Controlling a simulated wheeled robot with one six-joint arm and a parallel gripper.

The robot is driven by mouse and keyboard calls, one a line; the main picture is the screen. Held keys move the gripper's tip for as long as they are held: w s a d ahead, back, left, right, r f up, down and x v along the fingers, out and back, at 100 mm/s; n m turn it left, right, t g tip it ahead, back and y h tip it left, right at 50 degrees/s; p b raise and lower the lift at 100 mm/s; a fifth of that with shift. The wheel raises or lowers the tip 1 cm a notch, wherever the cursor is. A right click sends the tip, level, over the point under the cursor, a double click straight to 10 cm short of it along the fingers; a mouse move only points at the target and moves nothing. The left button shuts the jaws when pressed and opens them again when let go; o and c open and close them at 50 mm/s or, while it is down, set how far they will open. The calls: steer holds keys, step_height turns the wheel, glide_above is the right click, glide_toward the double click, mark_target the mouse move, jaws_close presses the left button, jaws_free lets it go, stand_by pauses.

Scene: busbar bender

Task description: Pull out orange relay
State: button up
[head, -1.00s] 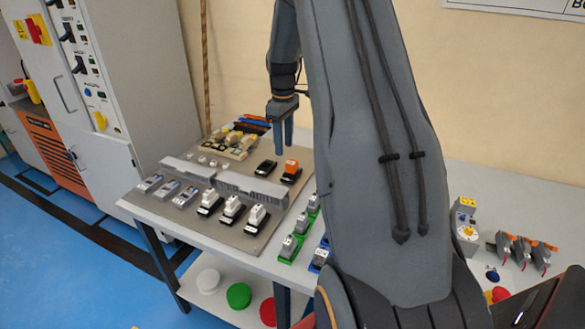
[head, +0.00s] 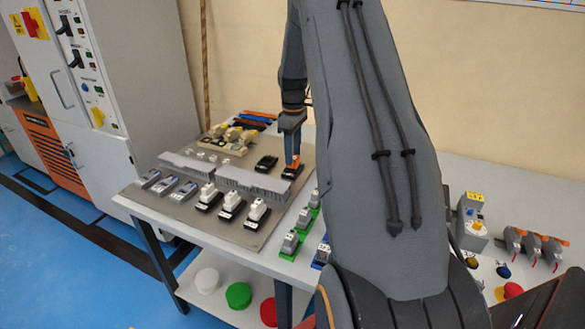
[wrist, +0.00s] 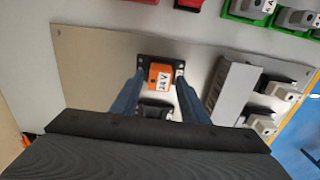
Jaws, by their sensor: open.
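The orange relay (wrist: 161,76) sits in a black socket (wrist: 147,59) on the grey mounting plate. In the wrist view it bears the marking "24 V". My gripper (wrist: 160,78) is open, with one blue finger on each side of the relay. In the head view my gripper (head: 291,158) points down at the relay (head: 298,166), and a finger hides part of it. I cannot tell whether the fingers touch the relay.
An empty-looking black socket (head: 266,163) is beside the relay. Green-based parts (head: 308,217) stand at the plate's right. The table (head: 273,252) has some bare surface at its front.

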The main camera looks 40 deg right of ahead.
steer(key=shift+f, duration=0.7)
steer(key=c, duration=1)
steer(key=shift+r, duration=0.1)
steer(key=shift+r+p, duration=0.5)
steer(key=shift+r, duration=0.1)
steer(key=shift+r+p, duration=0.35)
steer(key=shift+r, duration=0.3)
steer(key=shift+r+p, duration=1.35)
steer(key=shift+r, duration=1.05)
